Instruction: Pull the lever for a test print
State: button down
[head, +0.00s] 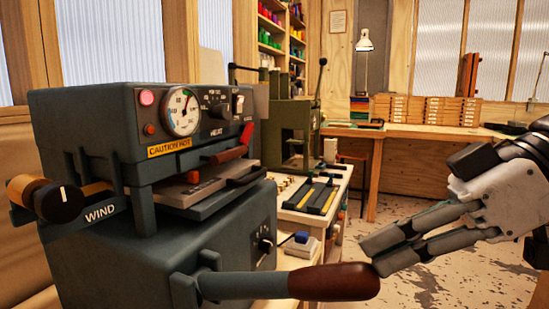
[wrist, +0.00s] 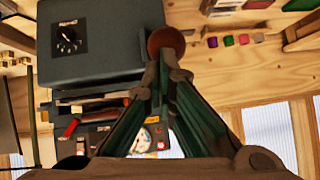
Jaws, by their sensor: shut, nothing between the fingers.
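The lever is a grey shaft with a red-brown grip (head: 335,282). It sticks out to the right, nearly level, from the lower front of the grey hot-foil machine (head: 150,235). My gripper (head: 374,257) comes in from the right. Its fingertips are at the free end of the grip, just above and behind it in the head view. In the wrist view the round brown end of the lever (wrist: 166,42) shows just beyond the fingertips (wrist: 170,74). The fingers are shut with nothing between them. I cannot tell whether they touch the grip.
The machine carries a dial (head: 181,112), a red-tipped small lever (head: 230,152) and a WIND knob (head: 58,198). A side table (head: 335,200) holds a green press (head: 290,135) and tools. A wooden bench (head: 425,131) stands behind. The floor (head: 410,205) behind my gripper is open.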

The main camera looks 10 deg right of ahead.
notch_tip(320, 180, down, 10)
jog(key=s+d+t+y+b, duration=0.1)
jog(key=d+y+b, duration=0.1)
jog(key=b, duration=1)
jog(key=shift+s+d+r, duration=0.15)
jog(key=shift+s+r, duration=0.05)
jog(key=shift+s, duration=0.1)
jog(key=shift+r, duration=0.1)
dwell(1.0)
